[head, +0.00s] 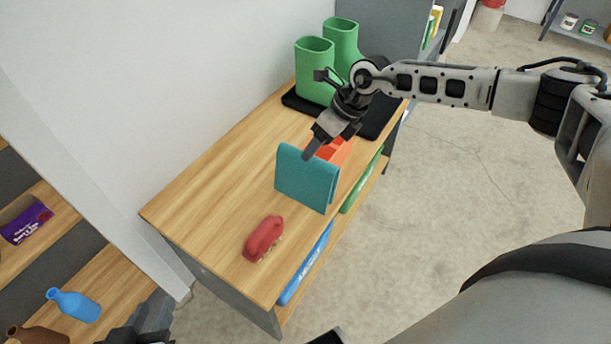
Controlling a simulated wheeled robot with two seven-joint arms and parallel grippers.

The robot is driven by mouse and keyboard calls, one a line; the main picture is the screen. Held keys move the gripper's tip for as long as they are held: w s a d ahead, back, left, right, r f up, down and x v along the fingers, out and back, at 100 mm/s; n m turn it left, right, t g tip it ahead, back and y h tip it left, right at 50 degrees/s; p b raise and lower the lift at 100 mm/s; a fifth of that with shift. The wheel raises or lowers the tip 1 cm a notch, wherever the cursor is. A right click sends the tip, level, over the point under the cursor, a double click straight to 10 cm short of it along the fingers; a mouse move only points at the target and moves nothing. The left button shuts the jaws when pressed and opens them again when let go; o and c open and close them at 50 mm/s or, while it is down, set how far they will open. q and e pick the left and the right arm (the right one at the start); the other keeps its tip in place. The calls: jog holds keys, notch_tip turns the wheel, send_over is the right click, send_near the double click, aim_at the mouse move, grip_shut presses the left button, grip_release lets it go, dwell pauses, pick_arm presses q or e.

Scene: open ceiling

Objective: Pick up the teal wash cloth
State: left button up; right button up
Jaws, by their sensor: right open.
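The teal wash cloth (304,181) stands folded like a tent on the wooden bench top, near its right edge. My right gripper (310,152) is just above and behind the cloth's top edge, pointing down at it. Its jaws are open, and I cannot tell whether a finger touches the cloth. Part of my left gripper (145,325) shows at the bottom edge, far from the cloth. Its fingertips are not clear.
A red brush (263,238) lies in front of the cloth on the bench (203,185). An orange object (338,150) sits just behind the cloth. Green boots (314,72) stand on a black tray (291,98) at the back. The bench's left side is clear.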

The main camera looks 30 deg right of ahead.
aim_at(305, 177)
jog(key=x, duration=0.4)
jog(key=shift+b, duration=0.35)
pick_arm(q)
jog(key=shift+w+d+f, duration=0.1)
jog(key=shift+f, duration=0.35)
jog(key=shift+w+d+f, duration=0.1)
jog(key=shift+f, duration=0.35)
pick_arm(e)
jog(key=shift+w+a+f, duration=0.1)
jog(key=shift+a+f, duration=0.05)
jog(key=shift+f, duration=0.3)
jog(key=shift+f, duration=0.25)
jog(key=shift+c, duration=0.3)
grip_shut()
